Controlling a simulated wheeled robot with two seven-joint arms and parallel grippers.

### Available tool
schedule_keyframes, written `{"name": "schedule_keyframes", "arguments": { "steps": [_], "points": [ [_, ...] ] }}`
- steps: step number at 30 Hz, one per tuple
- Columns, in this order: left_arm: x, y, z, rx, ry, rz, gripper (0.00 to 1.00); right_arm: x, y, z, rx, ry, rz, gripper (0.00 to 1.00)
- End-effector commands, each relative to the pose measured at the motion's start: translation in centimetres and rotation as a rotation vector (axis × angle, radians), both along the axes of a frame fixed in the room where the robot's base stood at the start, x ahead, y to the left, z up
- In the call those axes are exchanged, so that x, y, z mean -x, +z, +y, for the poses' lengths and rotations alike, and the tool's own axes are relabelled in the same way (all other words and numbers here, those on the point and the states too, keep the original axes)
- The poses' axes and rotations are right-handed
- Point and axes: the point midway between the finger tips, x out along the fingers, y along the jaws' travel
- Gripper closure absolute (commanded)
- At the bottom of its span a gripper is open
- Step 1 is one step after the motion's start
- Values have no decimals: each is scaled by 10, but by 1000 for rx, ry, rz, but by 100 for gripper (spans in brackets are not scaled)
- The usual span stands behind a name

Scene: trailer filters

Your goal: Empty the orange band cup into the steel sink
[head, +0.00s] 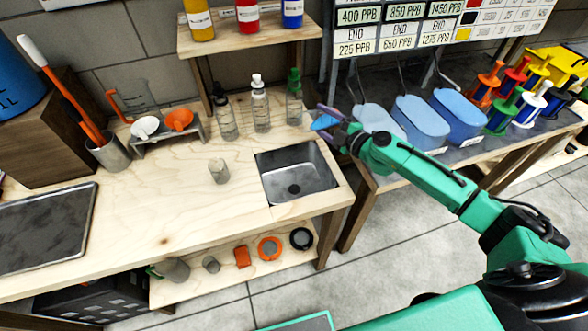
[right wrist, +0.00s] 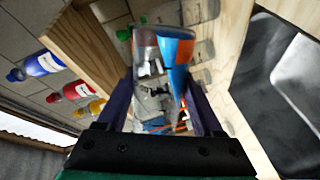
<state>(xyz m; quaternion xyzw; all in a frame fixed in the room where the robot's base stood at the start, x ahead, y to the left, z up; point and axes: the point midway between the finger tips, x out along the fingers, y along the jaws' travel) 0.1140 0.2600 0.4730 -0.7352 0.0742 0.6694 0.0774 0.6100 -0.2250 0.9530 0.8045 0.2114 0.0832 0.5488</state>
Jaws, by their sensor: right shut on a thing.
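My right gripper (head: 338,122) is shut on a shiny cup that shows orange and blue patches. The cup (right wrist: 165,62) stands between the two fingers in the right wrist view. In the head view only a small blue part of the cup (head: 324,122) shows at the fingertips. The gripper is at the back right of the steel sink (head: 290,187), a rectangular basin set in the wooden bench. The sink also shows as a dark basin at the right of the right wrist view (right wrist: 275,85). I cannot tell what is in the cup. My left gripper is not in view.
A small clear cup (head: 218,171) stands left of the sink. Several bottles (head: 261,108) stand behind it, below a wooden shelf (head: 250,43). Blue tubs (head: 422,121) stand on the table to the right. A beaker and funnels on a rack (head: 166,130) are at the left.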

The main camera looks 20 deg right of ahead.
Motion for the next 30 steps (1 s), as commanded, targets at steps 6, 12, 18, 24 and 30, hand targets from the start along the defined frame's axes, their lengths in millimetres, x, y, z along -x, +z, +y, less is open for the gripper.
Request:
{"name": "schedule_keyframes", "arguments": {
  "steps": [6,12,18,24,30],
  "points": [
    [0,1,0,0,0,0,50,0,1,0,25,-1,-13,90],
    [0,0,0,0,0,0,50,0,0,0,51,-1,-24,90],
    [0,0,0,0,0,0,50,0,-3,1,75,-1,-33,90],
    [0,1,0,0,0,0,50,1,-5,3,100,0,-45,90],
    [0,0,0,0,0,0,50,2,-9,5,124,-1,-55,90]
  ]
}}
